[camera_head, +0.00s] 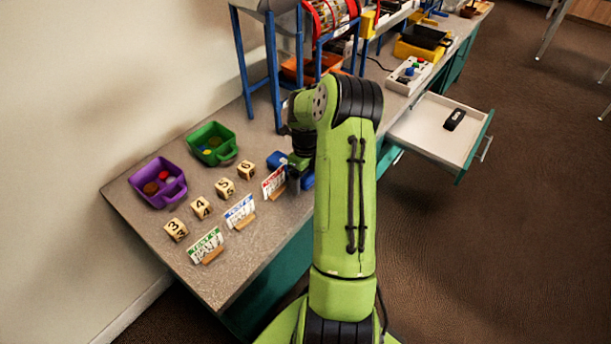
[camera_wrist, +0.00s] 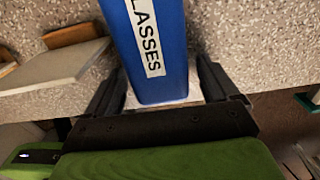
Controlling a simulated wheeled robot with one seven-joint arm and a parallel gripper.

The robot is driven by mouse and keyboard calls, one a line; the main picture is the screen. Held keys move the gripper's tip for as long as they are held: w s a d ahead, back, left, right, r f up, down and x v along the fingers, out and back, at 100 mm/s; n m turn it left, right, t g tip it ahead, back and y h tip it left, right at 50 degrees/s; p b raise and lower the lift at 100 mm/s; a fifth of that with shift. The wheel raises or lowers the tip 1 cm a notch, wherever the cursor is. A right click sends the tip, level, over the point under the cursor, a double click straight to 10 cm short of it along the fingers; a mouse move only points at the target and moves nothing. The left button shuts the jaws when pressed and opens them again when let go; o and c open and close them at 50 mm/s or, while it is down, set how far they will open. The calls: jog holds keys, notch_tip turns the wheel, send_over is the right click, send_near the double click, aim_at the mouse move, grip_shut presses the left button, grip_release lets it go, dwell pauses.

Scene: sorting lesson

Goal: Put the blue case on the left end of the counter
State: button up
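The blue case (camera_wrist: 163,45), with a white label reading "LASSES", lies between the two fingers of my gripper (camera_wrist: 160,92) in the wrist view. My arm hides part of the case. I cannot tell whether the case touches the counter. The counter's left end is at the picture's lower left.
Purple bin (camera_head: 158,183) and green bin (camera_head: 212,144) stand near the wall. Several number blocks (camera_head: 201,207) and card stands (camera_head: 240,212) fill the space in front. A blue-framed rack (camera_head: 274,75) rises behind my gripper. A drawer (camera_head: 425,135) stands open at right.

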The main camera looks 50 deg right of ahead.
notch_tip(320, 180, up, 12)
jog(key=r+p, duration=0.1)
jog(key=p, duration=0.3)
jog(key=a+r+n+h, duration=0.2)
jog(key=a+r+n, duration=0.7)
jog(key=a, duration=0.1)
jog(key=s+a+r+n+t, duration=0.2)
jog(key=s+a+r+n, duration=0.25)
jog(key=a+n, duration=0.45)
jog(key=s+a+r+n+t+y, duration=0.1)
jog(key=s+a+n+t+y, duration=0.1)
jog(key=s+a+n, duration=0.8)
jog(key=s+n+t, duration=0.1)
jog(key=s+n, duration=0.1)
jog(key=n, duration=0.5)
jog(key=shift+s+a+r+t, duration=0.25)
jog(key=shift+a+r+t, duration=0.05)
jog(key=shift+a, duration=0.05)
